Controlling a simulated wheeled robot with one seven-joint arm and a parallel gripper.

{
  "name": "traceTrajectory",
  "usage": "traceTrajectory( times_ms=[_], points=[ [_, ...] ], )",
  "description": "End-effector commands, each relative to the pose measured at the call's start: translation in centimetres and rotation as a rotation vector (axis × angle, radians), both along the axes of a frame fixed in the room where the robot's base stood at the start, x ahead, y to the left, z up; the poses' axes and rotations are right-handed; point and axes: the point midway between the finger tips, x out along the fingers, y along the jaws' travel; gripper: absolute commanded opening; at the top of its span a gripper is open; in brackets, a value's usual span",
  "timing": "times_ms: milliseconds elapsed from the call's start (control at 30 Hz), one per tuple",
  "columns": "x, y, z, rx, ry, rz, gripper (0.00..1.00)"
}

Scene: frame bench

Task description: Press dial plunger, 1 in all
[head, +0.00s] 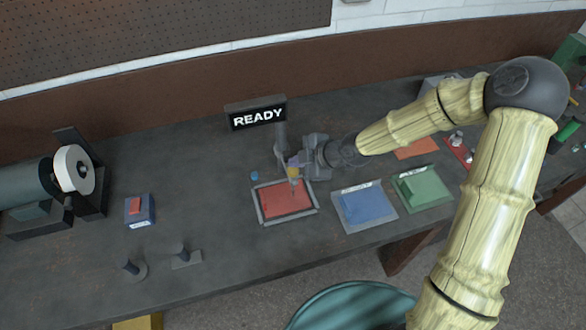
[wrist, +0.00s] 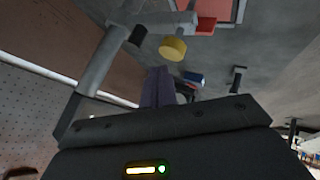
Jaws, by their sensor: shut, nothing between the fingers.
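A dial stand (head: 280,140) rises behind a red pad in a grey frame (head: 288,200). A yellow round part (head: 293,172), perhaps the dial plunger's cap, sits above the pad. In the wrist view the yellow part (wrist: 172,49) hangs beside the stand's grey post (wrist: 100,65) and cross arm (wrist: 160,22). My gripper (head: 293,161) is at the stand, close to the yellow part. Its purple fingers (wrist: 158,78) are shut and empty. They look apart from the yellow part in the wrist view; in the head view contact cannot be told.
A sign (head: 257,114) reading READY stands behind. Blue (head: 365,207) and green (head: 422,188) trays lie to the right. A small blue box with a red top (head: 138,210), two dark pegs (head: 182,252) and a grinder-like machine (head: 55,185) are left. The front bench is mostly clear.

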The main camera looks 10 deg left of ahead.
Motion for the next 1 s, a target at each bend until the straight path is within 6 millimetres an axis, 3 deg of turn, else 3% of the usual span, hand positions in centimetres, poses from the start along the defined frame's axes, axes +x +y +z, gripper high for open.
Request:
traceTrajectory(
  times_ms=[1000],
  points=[
    [-0.03,-0.01,-0.92,0.000,0.000,0.000,0.00]
  ],
)
